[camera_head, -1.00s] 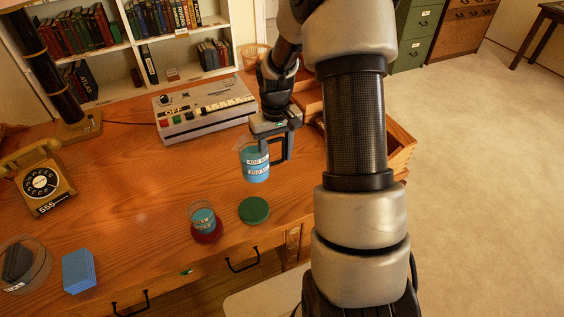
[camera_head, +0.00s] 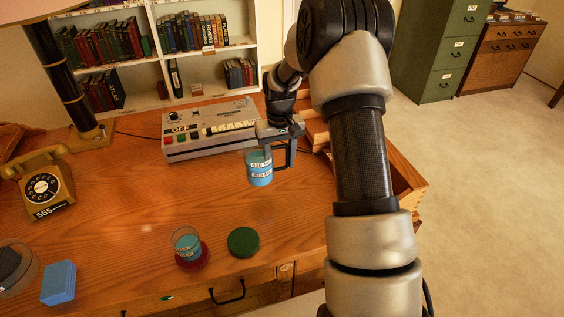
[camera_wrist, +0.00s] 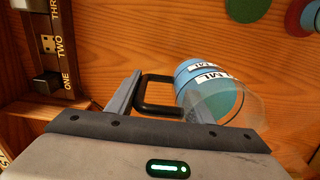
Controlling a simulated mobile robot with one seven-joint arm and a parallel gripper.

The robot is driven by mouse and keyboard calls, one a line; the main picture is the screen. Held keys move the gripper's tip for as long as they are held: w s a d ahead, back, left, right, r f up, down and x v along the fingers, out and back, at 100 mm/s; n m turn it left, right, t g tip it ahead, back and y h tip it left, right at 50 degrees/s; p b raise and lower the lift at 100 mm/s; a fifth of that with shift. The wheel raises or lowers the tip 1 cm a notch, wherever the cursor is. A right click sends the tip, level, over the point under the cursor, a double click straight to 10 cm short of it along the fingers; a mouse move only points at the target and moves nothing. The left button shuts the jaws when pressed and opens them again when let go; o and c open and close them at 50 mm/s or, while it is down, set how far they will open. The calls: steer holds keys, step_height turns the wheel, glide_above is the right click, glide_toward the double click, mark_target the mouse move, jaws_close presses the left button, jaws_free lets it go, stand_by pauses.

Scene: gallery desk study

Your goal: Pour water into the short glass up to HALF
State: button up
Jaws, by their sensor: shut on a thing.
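A clear measuring jug (camera_head: 259,172) with printed white labels, a black handle and blue water stands upright at mid-desk. My gripper (camera_head: 279,143) is shut on its black handle, which shows between the fingers in the wrist view (camera_wrist: 158,94). The jug's body (camera_wrist: 215,92) is just right of the fingers there. I cannot tell whether its base touches the desk. The short glass (camera_head: 187,244) stands upright on a red coaster (camera_head: 193,262), nearer the front edge and left of the jug. It holds blue water in its lower part, with clear wall above. Its label is too small to read.
A green coaster (camera_head: 243,242) lies right of the glass. A grey button machine (camera_head: 210,130) stands behind the jug. A yellow telephone (camera_head: 45,187), a blue block (camera_head: 59,282) and a round glass dish (camera_head: 32,262) are at left. A wooden tray (camera_head: 404,185) is at right.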

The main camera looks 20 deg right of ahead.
steer(key=shift+f+b, duration=1.95)
steer(key=shift+f, duration=1.25)
steer(key=shift+f+b, duration=0.4)
steer(key=shift+f, duration=0.2)
steer(key=o, duration=1.7)
steer(key=shift+f, duration=0.1)
steer(key=shift+r+p, duration=2.5)
steer(key=shift+r, duration=1.55)
